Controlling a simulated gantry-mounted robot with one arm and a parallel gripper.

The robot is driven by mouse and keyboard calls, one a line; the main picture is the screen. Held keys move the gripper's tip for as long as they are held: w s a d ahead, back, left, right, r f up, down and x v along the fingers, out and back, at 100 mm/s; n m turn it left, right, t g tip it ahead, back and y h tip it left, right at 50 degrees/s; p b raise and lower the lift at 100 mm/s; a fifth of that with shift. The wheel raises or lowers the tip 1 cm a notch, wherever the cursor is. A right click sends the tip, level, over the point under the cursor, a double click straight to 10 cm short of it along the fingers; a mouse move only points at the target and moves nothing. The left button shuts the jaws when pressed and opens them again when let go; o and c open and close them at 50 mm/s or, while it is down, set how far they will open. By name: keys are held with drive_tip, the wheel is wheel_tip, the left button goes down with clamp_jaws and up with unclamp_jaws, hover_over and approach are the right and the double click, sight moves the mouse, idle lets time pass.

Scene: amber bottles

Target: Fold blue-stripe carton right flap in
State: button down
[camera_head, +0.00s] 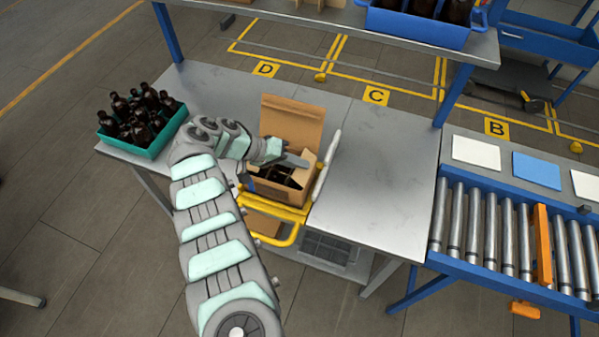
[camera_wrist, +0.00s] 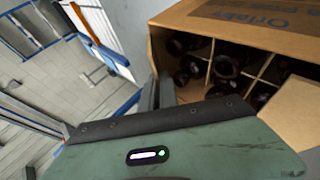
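The open carton (camera_head: 283,183) sits in a yellow frame at the bench's front edge. Its tall back flap (camera_head: 292,120) stands up. Dark bottles stand in its divided cells, also seen in the wrist view (camera_wrist: 225,66). A tan flap (camera_wrist: 296,112) lies partly over the cells at the right of the wrist view. My gripper (camera_head: 296,161) is over the carton's right part in the head view. In the wrist view its dark fingers (camera_wrist: 160,92) are together beside the carton's near corner, with no flap between them. The right flap is not clearly visible, nor is the blue stripe.
A teal crate (camera_head: 143,150) of several brown bottles stands at the bench's left. A whitish upright bar (camera_head: 327,165) stands close beside the carton's right side. The bench (camera_head: 385,180) to its right is clear. A shelf (camera_head: 345,25) spans behind, and a roller conveyor (camera_head: 500,240) lies right.

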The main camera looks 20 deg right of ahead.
drive_tip(key=f+b, duration=0.1)
drive_tip(key=b, duration=0.3)
drive_tip(key=shift+w+a+f, duration=0.15)
drive_tip(key=shift+h+b, duration=0.3)
drive_tip(key=shift+b, duration=0.55)
drive_tip(key=shift+r+g, duration=0.3)
drive_tip(key=shift+r, duration=0.1)
drive_tip(key=c, duration=1.6)
unclamp_jaws()
drive_tip(key=shift+r+p, duration=0.2)
drive_tip(key=shift+p, duration=0.35)
drive_tip(key=p, duration=0.4)
drive_tip(key=shift+r, duration=0.35)
drive_tip(key=shift+s+p, duration=0.2)
drive_tip(key=shift+p, duration=0.6)
